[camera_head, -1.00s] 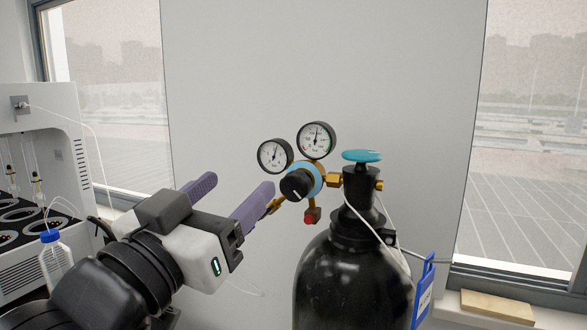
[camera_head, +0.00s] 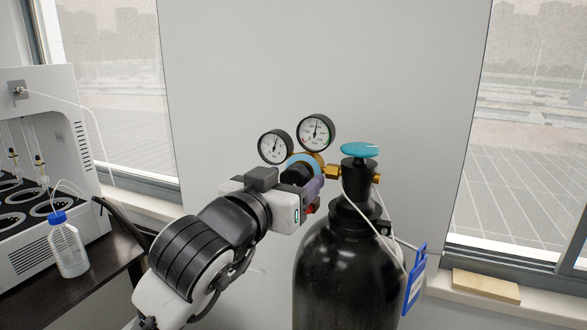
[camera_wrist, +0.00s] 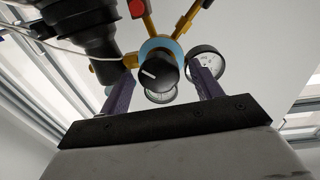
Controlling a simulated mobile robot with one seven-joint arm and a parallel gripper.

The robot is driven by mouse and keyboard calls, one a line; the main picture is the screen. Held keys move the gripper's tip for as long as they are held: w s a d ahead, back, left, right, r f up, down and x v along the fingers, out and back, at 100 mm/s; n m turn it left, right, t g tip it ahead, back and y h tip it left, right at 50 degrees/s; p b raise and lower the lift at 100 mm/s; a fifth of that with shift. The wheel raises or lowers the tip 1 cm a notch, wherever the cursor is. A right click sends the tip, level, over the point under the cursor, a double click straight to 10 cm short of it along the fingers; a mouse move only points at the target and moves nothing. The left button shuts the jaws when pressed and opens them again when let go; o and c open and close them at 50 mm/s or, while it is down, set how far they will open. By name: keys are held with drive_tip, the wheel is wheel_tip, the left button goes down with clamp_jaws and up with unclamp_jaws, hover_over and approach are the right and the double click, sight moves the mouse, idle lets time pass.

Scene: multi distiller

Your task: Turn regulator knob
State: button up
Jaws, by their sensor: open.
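The black regulator knob (camera_wrist: 158,75) has a white line on its face and sits in a light-blue collar (camera_wrist: 163,46). In the head view the knob (camera_head: 295,174) is partly hidden by my gripper (camera_head: 312,188). In the wrist view my gripper (camera_wrist: 158,88) is open, with one purple finger on each side of the knob. Gaps show between the fingers and the knob. The regulator has two round gauges, the left one (camera_head: 275,147) and the right one (camera_head: 316,131). It joins a black gas cylinder (camera_head: 345,265) with a teal valve wheel (camera_head: 360,150).
A red-tipped fitting (camera_wrist: 137,8) shows near the knob. A white hose (camera_head: 365,222) and a blue tag (camera_head: 415,285) hang on the cylinder. A blue-capped bottle (camera_head: 66,245) stands on the dark bench at left, by a white machine (camera_head: 60,130). A wall stands behind the regulator.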

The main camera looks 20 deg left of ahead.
drive_tip(key=shift+w, duration=0.65)
